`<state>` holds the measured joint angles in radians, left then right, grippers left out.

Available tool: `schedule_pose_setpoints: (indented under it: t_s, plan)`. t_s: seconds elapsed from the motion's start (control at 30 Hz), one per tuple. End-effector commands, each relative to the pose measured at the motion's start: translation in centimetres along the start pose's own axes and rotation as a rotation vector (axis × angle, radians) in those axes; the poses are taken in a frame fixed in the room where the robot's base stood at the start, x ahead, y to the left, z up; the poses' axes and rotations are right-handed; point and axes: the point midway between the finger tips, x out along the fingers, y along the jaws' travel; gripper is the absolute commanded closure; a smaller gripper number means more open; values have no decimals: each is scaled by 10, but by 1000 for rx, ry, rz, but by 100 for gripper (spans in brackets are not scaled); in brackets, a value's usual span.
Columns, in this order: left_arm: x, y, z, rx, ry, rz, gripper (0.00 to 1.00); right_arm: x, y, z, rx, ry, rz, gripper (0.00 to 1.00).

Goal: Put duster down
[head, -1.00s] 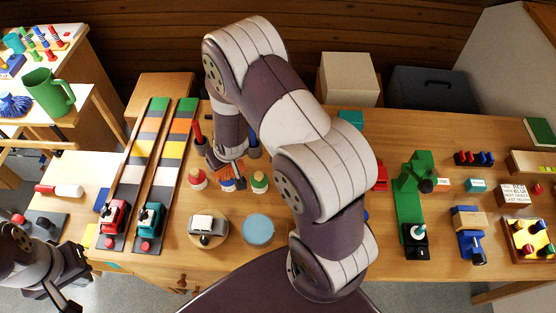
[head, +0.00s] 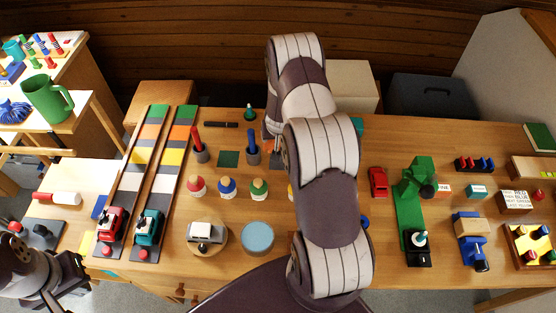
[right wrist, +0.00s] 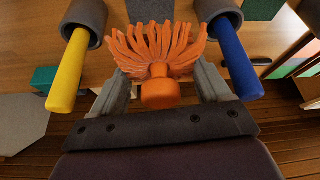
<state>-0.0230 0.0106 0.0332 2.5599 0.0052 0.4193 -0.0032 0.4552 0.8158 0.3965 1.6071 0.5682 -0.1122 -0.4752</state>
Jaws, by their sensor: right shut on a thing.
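The orange duster (right wrist: 158,50) shows in the right wrist view, its strands spread out and its round knob toward the camera. My right gripper (right wrist: 160,80) is shut on it, with a grey finger on each side. In that view the duster is between a blue stick (right wrist: 236,62) and a yellow stick (right wrist: 68,75), each in a grey cup. In the head view my right arm hides the duster and the right gripper. My left gripper (head: 62,285) is at the lower left of the head view, away from the duster; its jaw opening is unclear.
A dark green square (head: 228,159) lies bare between the red stick's cup (head: 200,153) and the blue stick's cup (head: 252,155). Several ball-topped pegs stand in front. A black bar (head: 222,125) lies behind. A teal block (right wrist: 45,78) shows in the right wrist view.

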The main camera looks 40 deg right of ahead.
Motion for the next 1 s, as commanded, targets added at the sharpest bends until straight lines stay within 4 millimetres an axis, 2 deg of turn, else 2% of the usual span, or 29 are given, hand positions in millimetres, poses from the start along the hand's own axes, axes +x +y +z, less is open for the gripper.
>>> schedule_pose_setpoints:
  t_s: [0.03,0.1,0.4,0.5,0.83,0.87,1.0]
  plan:
    - [9,0,1,0,0,0,100,16,0,9,-3,-4,-1,47]
    - [11,0,2,0,-1,0,100,30,0,15,-5,-3,-1,47]
    - [10,0,1,0,0,0,100,76,-2,35,-4,-2,-1,47]
    - [10,0,1,0,0,0,100,83,-2,38,-3,0,-1,47]
    - [15,0,2,0,0,0,100,88,-2,40,-3,-1,-1,47]
    - [13,0,2,0,0,0,100,86,-2,39,-3,-1,-1,13]
    - [13,0,2,0,0,0,100,86,-2,39,-3,-1,-1,12]
